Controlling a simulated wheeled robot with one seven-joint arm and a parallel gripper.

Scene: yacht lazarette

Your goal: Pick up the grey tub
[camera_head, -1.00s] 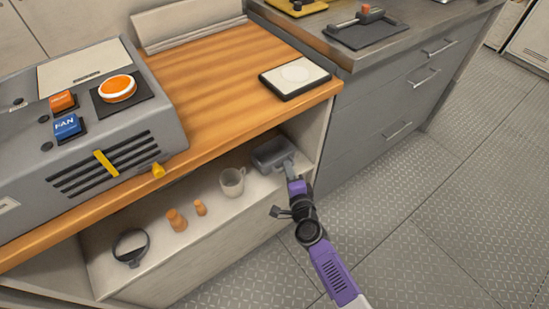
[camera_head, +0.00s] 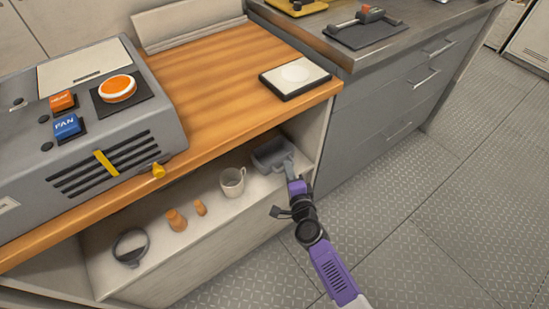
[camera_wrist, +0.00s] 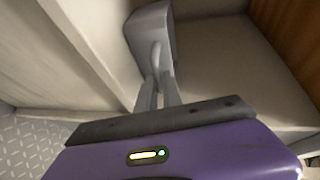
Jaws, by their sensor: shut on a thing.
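The grey tub (camera_head: 268,154) is at the right end of the open shelf under the wooden counter. It shows in the wrist view (camera_wrist: 142,38) as a grey box shape with a narrow handle-like part (camera_wrist: 156,56) towards me. My gripper (camera_head: 289,169) reaches into the shelf from the front right. Its fingers (camera_wrist: 158,88) are shut on the near part of the tub. The contact is small in both views. I cannot tell whether the tub is clear of the shelf.
A pale mug (camera_head: 232,182) stands left of the tub. Two orange-brown pieces (camera_head: 176,220) and a dark ring-shaped item (camera_head: 130,247) are farther left. The wooden counter edge (camera_head: 240,140) overhangs the shelf, and its side wall (camera_head: 312,135) is close on the right. The floor in front is clear.

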